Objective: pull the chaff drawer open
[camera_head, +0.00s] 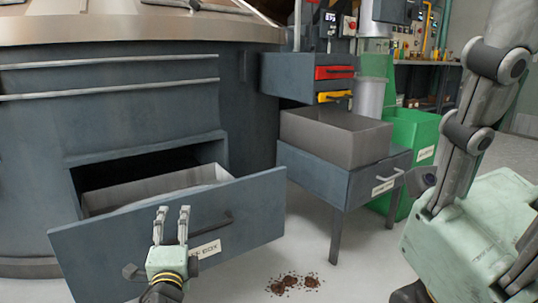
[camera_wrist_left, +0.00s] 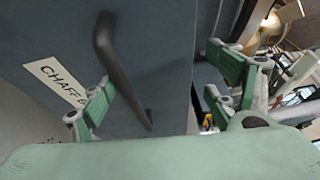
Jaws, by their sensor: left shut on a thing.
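The chaff drawer (camera_head: 110,248) is a blue-grey front panel with a light box behind it. It stands partly out of the lower opening of the big round machine. A label reading "CHAFF B..." (camera_wrist_left: 55,82) and a dark bar handle (camera_wrist_left: 122,72) are on its front in the left wrist view. My left gripper (camera_head: 171,215) is at the drawer front, shut on the drawer, fingers pointing up near the top edge. The handle lies between the two fingers in the wrist view. The exact contact is hard to see.
A second grey drawer (camera_head: 315,172) stands open on legs to the right. Red (camera_head: 334,72) and yellow (camera_head: 334,96) handles are above it, and a green bin (camera_head: 408,133) is beside it. Brown crumbs (camera_head: 294,283) lie on the pale floor, which is otherwise clear there.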

